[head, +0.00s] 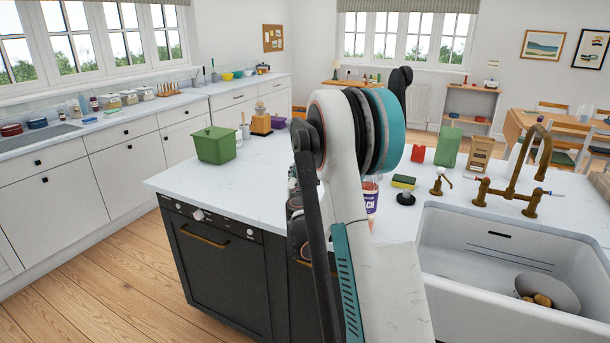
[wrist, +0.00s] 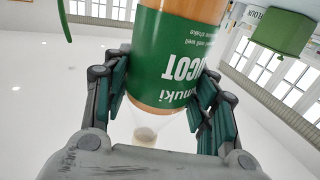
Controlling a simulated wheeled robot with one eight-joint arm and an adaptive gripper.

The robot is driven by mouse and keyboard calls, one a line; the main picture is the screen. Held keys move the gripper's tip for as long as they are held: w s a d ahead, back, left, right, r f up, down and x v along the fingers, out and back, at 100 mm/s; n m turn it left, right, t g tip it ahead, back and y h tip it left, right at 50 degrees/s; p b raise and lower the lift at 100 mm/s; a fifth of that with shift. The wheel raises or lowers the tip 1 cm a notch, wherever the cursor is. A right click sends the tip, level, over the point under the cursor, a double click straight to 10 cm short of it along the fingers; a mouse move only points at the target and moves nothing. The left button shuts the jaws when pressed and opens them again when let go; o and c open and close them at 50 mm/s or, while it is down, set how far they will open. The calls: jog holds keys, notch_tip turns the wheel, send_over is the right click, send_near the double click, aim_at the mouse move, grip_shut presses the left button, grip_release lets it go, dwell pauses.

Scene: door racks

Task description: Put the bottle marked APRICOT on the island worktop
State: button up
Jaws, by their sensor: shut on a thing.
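My gripper (wrist: 165,88) is shut on a bottle (wrist: 170,60) in the wrist view, with a finger on each side. The bottle has a green label, with "ICOT" in white letters visible, upside down in this view. Its body is orange-brown, with a clear tapering neck and pale cap toward the lower part of the picture. The bottle's base is out of frame. In the head view my arm hides the gripper and bottle. The island worktop (head: 250,178) is white marble over dark cabinets. I cannot tell the bottle's height above it.
On the island, a green tub (head: 215,144) stands left; a PEACH-like labelled container (head: 370,196), partly hidden, a sponge (head: 404,181), red container (head: 418,152), green canister (head: 447,147) and brown bag (head: 478,154) stand right. The sink (head: 510,265) is front right. Front left worktop is bare.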

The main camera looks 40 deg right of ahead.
jog(key=shift+f, duration=0.15)
jog(key=o, duration=1.5)
jog(key=shift+o, duration=0.2)
jog(key=p+v, duration=0.2)
jog(key=v, duration=1)
jog(key=shift+r, duration=0.2)
